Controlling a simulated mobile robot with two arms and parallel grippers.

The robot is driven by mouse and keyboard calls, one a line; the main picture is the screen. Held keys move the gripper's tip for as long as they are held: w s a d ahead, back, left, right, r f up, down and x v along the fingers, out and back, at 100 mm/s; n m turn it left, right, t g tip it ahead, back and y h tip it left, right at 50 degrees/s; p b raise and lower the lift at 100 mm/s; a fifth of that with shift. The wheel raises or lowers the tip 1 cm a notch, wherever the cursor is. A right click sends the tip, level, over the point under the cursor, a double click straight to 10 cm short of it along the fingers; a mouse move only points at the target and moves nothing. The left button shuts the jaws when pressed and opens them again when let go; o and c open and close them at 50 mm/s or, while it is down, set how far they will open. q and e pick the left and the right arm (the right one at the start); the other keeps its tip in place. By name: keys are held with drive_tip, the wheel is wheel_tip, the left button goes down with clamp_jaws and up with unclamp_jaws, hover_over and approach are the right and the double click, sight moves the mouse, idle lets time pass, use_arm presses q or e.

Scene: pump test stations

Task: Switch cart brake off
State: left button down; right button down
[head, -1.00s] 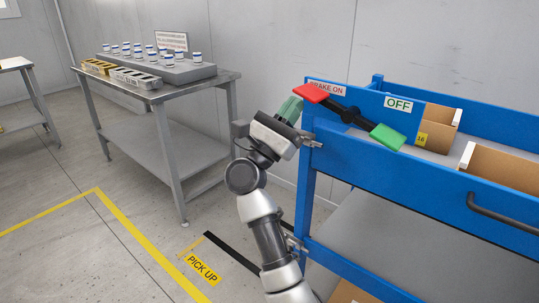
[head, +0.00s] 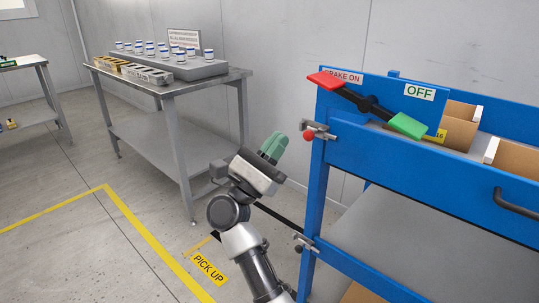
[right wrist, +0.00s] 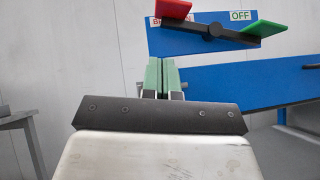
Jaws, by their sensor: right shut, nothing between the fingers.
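The blue cart (head: 345,158) stands at the right and has a tilted black brake lever (head: 368,104) on its end panel. The lever's red pad (head: 325,81) is high at the left, over part of the BRAKE ON label (head: 350,77). Its green pad (head: 408,125) is lower right, below the OFF label (head: 419,92). In the right wrist view the red pad (right wrist: 173,9) and green pad (right wrist: 264,29) lie beyond the fingers. My right gripper (head: 273,147), with green fingers, is shut and empty, left of the cart and apart from the lever. My left gripper is not in view.
A red knob (head: 309,136) and metal clamp stick out from the cart's near corner. Cardboard boxes (head: 515,160) sit in the cart's top. A grey table (head: 175,85) with jars stands at the back left. Open floor with yellow lines and a PICK UP mark (head: 209,268) lies left.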

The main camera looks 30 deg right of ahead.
drive_tip(key=shift+v, duration=1.2)
